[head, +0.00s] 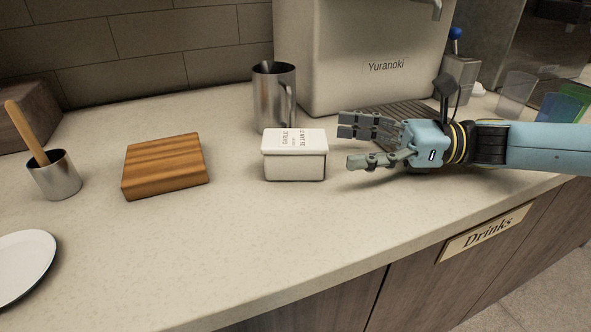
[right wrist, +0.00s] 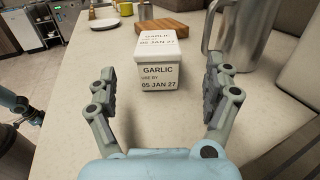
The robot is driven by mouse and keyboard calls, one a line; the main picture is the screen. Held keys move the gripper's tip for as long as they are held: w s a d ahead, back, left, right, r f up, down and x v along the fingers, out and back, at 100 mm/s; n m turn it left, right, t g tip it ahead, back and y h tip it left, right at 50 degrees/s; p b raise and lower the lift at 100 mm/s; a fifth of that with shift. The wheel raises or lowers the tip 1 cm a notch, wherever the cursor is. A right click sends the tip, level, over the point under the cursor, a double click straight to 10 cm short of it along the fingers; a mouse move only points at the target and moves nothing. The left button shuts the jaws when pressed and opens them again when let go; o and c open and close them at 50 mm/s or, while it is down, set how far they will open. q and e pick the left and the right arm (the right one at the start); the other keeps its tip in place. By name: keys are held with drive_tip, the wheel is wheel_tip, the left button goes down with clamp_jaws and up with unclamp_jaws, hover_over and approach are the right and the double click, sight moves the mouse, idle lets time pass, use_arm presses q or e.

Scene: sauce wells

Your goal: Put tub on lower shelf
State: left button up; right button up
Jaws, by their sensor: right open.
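A small white tub (head: 294,163) with a lid stands upright on the counter, near the middle of the head view. In the right wrist view the tub (right wrist: 159,75) carries a label reading GARLIC, use by 05 JAN 27. My right gripper (head: 349,147) is open and empty just to the right of the tub, its fingers pointing at it. In the right wrist view the gripper (right wrist: 160,92) has its fingers spread, with the tub ahead between them and apart from both. My left gripper is not in the head view. No lower shelf can be made out.
A steel jug (head: 273,95) stands close behind the tub, before a white Yuranoki machine (head: 350,50). A wooden board (head: 165,167), a steel cup with a wooden handle (head: 55,178) and a white plate (head: 22,262) lie left. The counter (head: 235,235) in front is clear.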

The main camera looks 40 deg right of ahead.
sight(294, 138)
drive_tip(key=b+x, duration=0.1)
drive_tip(key=x, duration=0.3)
drive_tip(key=b+x, duration=0.1)
drive_tip(key=x, duration=0.1)
drive_tip(key=b+x, duration=0.1)
drive_tip(key=x, duration=0.1)
drive_tip(key=shift+s+a+r, duration=0.1)
drive_tip(key=shift+s+r, duration=0.05)
drive_tip(key=shift+r, duration=0.15)
drive_tip(key=shift+w+a, duration=0.35)
drive_tip(key=shift+a, duration=0.1)
drive_tip(key=shift+r, duration=0.1)
drive_tip(key=c, duration=1.6)
